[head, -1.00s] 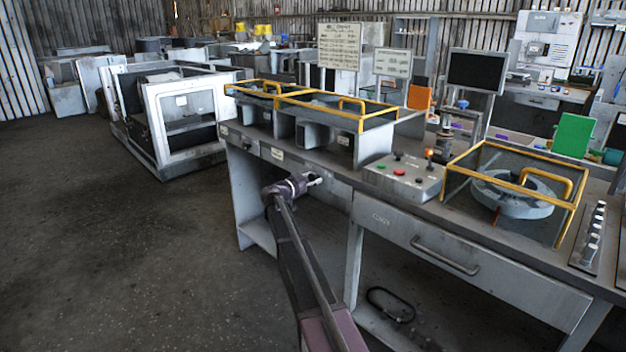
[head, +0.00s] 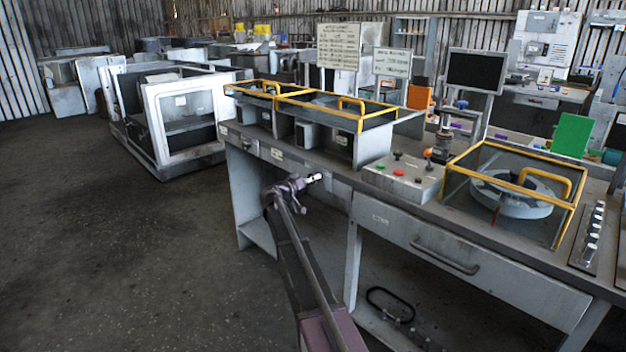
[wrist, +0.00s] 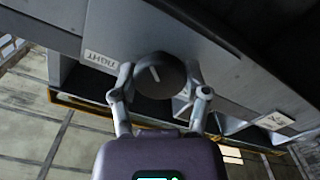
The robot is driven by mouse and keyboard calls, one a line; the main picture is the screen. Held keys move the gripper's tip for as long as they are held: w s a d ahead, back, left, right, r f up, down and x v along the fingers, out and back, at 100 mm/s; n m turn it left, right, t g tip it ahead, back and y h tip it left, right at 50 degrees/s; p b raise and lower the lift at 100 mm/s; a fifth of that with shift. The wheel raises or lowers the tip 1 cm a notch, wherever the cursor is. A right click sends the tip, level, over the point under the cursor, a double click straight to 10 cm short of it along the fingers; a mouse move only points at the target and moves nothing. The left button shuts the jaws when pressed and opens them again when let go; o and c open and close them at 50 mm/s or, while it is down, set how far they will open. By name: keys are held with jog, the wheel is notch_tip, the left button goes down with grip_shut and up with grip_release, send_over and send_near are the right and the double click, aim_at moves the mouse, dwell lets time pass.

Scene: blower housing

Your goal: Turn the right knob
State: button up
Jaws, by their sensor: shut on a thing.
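A round dark knob (wrist: 160,73) with a pale pointer line sits on the grey front panel in the wrist view. The line leans slightly left of upright in that picture. My gripper (wrist: 159,88) is shut on the knob, with one finger on each side of it. A white label (wrist: 101,59) with upside-down lettering is left of the knob. In the head view my gripper (head: 314,178) is at the bench's front edge, below the yellow-framed boxes. The knob cannot be made out there.
The grey bench (head: 400,222) carries a control box (head: 405,177) with coloured buttons and a yellow-framed case (head: 512,194) at right. A second white label (wrist: 274,120) is on the panel. Open floor (head: 120,250) lies to the left.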

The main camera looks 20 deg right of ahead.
jog(key=n, duration=0.7)
jog(key=shift+w+a, duration=0.1)
jog(key=shift+w, duration=0.1)
jog(key=n, duration=0.7)
jog(key=shift+n, duration=0.3)
jog(key=o, duration=1.2)
jog(key=shift+c, duration=0.2)
jog(key=shift+s, duration=0.1)
jog(key=shift+s+a, duration=0.1)
jog(key=v, duration=1.1)
jog(key=shift+a, duration=0.4)
